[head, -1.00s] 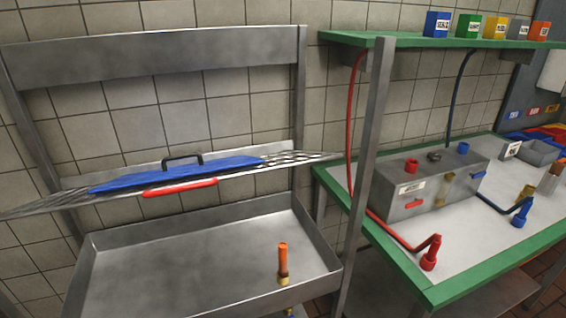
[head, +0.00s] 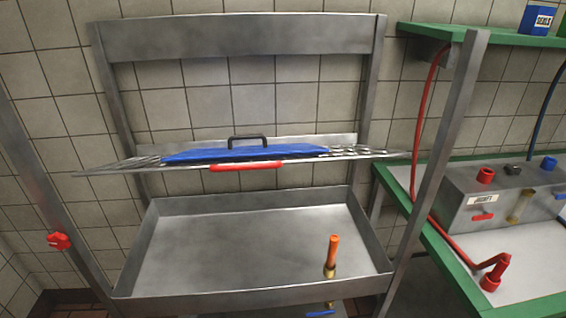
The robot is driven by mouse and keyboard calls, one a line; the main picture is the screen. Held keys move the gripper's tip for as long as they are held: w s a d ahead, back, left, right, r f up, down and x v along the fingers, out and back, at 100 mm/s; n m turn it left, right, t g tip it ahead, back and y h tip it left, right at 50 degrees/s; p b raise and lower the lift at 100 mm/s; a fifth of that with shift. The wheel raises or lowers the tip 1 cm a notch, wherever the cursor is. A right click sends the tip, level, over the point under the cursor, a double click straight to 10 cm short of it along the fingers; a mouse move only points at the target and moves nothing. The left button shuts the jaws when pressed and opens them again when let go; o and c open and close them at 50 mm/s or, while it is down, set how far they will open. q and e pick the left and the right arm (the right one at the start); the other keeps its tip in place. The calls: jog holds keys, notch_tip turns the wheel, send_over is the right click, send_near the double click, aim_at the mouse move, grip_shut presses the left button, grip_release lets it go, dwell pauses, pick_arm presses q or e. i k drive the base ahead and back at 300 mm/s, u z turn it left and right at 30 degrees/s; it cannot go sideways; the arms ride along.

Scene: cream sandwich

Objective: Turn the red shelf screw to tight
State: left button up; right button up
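The red shelf screw (head: 59,241) is a small red knob on the left front post (head: 40,180) of the metal rack, low at the left of the head view. Its thread and how tight it sits cannot be told. The rack holds a wire shelf (head: 385,154) with a blue panel (head: 200,155), a black handle (head: 248,139) and a red front grip (head: 245,166). Neither of my grippers is in view.
A deep metal tray (head: 150,245) fills the rack's lower part, with an orange-topped brass fitting (head: 332,255) at its right. A green-edged bench (head: 450,275) stands right, with a metal box (head: 465,200), hoses and a red nozzle (head: 497,270). Floor shows at lower left.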

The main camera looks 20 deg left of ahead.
aim_at(59, 242)
jog(key=u, duration=2.05)
